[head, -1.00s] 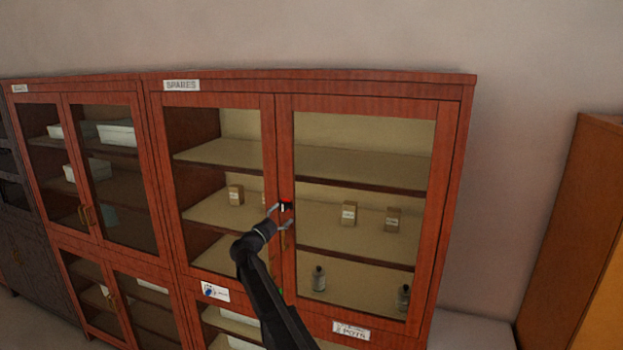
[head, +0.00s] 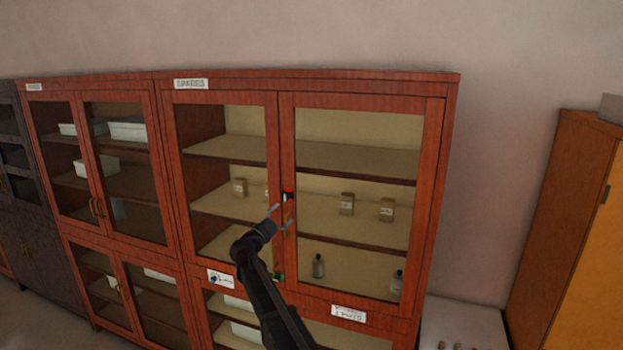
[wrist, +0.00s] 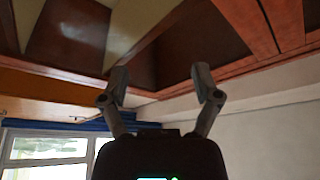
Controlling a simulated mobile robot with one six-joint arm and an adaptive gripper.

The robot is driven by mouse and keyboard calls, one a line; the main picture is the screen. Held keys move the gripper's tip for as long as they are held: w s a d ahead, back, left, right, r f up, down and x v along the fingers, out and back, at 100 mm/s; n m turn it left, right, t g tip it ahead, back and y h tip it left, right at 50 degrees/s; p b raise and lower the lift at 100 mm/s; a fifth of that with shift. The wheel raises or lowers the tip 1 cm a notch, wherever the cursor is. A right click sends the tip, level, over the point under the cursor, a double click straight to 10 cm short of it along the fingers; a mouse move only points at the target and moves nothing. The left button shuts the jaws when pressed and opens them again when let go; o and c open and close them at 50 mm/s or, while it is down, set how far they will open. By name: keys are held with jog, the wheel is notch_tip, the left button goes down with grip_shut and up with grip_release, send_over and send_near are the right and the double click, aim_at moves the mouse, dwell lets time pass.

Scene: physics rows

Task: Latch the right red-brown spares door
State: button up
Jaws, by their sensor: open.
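The right red-brown spares door (head: 432,200) is a framed glass door and looks closed, or nearly so, beside the left door (head: 272,150). A small black latch with a red top (head: 288,195) sits at the seam between the two doors. My gripper (head: 280,217) is open and empty in front of the seam, just below the latch. Whether it touches the door I cannot tell. The wrist view shows both fingers (wrist: 161,80) spread, with red-brown cabinet woodwork (wrist: 245,65) above and beyond them. The latch is not clear in the wrist view.
Behind the glass stand small boxes (head: 347,204) and grey bottles (head: 318,266). A second red-brown cabinet (head: 68,235) adjoins on the left. An orange cabinet (head: 570,230) stands at the right, with a low white surface (head: 460,315) between.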

jog(key=s+d+f+n+g+y+b, duration=0.25)
jog(key=s+f+n+y+b, duration=0.3)
jog(key=f, duration=0.45)
jog(key=s+d+f+n+g+y+b, duration=0.2)
jog(key=s+d+f+n+y+b, duration=0.25)
jog(key=f+n+y, duration=0.35)
jog(key=s+d+f+n+g+y+b, duration=0.2)
jog(key=s+d+f+n+y+b, duration=0.25)
jog(key=f, duration=0.65)
jog(key=s+d+f+g+h+b, duration=0.1)
jog(key=s+d+f+g+b, duration=0.1)
jog(key=s+d+f, duration=0.3)
jog(key=s+d+f+g+h+b, duration=0.2)
jog(key=s+d+f+g, duration=0.3)
jog(key=s, duration=0.8)
jog(key=s+d+f+m+g+h+b, duration=0.1)
jog(key=s+d+f, duration=0.4)
jog(key=s, duration=0.5)
jog(key=shift+d+f+g+h+b, duration=0.35)
jog(key=shift+f+g+h+b, duration=0.3)
jog(key=shift+g+b, duration=0.45)
jog(key=shift+r, duration=0.1)
